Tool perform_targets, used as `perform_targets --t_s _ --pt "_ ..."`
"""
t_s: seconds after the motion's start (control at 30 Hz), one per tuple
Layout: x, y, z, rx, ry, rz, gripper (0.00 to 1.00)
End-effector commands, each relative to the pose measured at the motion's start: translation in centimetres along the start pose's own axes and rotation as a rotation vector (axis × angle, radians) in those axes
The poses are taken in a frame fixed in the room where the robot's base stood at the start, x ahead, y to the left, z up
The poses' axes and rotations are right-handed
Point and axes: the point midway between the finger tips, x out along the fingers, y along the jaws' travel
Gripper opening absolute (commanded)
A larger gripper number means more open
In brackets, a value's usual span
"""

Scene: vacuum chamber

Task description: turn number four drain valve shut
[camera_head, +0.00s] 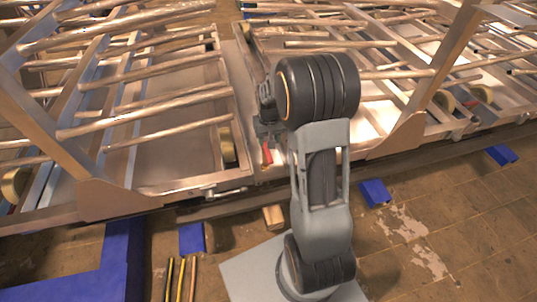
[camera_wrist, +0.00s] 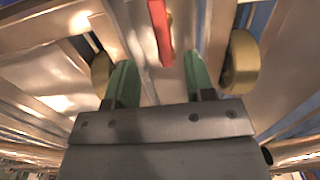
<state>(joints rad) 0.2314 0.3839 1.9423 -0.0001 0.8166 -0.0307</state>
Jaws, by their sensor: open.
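A red valve handle (camera_wrist: 160,30) shows at the top middle of the wrist view, standing between the lines of my two fingers. The same red handle (camera_head: 267,153) is small in the head view, just left of my arm. My gripper (camera_wrist: 154,75) has two green fingers spread apart, with nothing between the tips. The handle's lower end lies near the level of the fingertips in the picture; I cannot tell the gap in depth. In the head view my gripper (camera_head: 268,125) is partly hidden by my arm. No number label is readable.
Metal frames with long copper-coloured tubes (camera_head: 150,70) fill the far side. Brass-coloured rollers (camera_wrist: 240,63) flank my fingers. Blue blocks (camera_head: 373,192) stand along the near edge. Striped rods (camera_head: 180,280) are at lower left. Brown tiled floor (camera_head: 470,215) is open at right.

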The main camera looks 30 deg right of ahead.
Motion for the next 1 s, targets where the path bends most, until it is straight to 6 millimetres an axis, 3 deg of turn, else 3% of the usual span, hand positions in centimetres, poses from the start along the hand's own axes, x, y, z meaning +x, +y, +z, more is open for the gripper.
perform_targets --t_s 0.2,0.4,0.6,0.97,1.0 --pt "4.3 0.0 0.1 -0.001 -0.003 0.000 0.49" --pt "6.8 -0.1 0.0 -0.001 -0.002 0.000 0.49" --pt "8.1 -0.1 0.0 -0.001 0.000 0.000 0.49" --pt "8.3 -0.1 0.0 -0.001 0.002 0.000 0.49" --pt "8.3 -0.1 0.0 -0.001 0.002 0.000 0.45"
